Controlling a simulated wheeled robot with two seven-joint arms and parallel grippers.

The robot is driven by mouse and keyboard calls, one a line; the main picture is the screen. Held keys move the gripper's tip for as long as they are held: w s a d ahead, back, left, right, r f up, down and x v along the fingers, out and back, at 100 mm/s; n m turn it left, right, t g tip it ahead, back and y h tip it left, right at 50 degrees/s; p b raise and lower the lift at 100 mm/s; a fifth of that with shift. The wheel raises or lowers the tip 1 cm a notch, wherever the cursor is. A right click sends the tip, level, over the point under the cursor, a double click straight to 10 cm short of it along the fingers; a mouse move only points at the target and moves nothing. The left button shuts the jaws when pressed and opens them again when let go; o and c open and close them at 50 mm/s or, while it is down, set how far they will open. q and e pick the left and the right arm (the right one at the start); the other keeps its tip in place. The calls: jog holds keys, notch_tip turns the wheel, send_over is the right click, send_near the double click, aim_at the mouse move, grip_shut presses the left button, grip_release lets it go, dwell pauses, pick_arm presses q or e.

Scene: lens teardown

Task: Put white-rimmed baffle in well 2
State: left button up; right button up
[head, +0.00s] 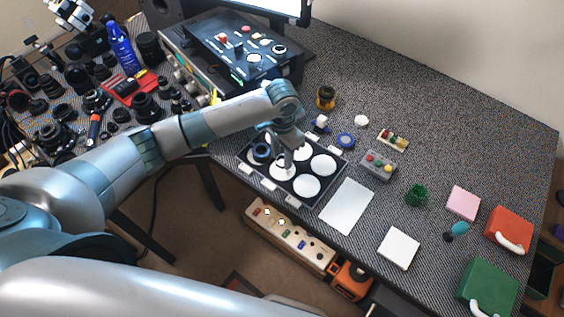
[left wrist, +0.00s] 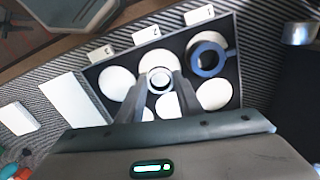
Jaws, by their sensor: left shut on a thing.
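The white-rimmed baffle (left wrist: 160,79) is a small ring with a pale rim, seen between the fingertips of my left gripper (left wrist: 158,90) in the left wrist view. The gripper is shut on it. In the head view my left gripper (head: 288,160) reaches down over the dark tray (head: 274,189), which has white round wells and numbered tabs. The baffle is over well 2 (left wrist: 158,63), in line with the middle tab (left wrist: 146,34). I cannot tell whether it touches the well floor. The fingers hide part of the wells behind. My right gripper is not in view.
A dark blue ring (left wrist: 208,56) sits in well 1 beside the held baffle. Well 3 (head: 307,187) looks empty. A control console (head: 235,50) stands behind.

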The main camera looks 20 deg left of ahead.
aim_at(282, 170)
pick_arm(q)
jog(key=shift+f+p, duration=0.6)
jog(key=shift+f, duration=1.4)
jog(key=shift+f, duration=0.15)
jog(key=o, duration=1)
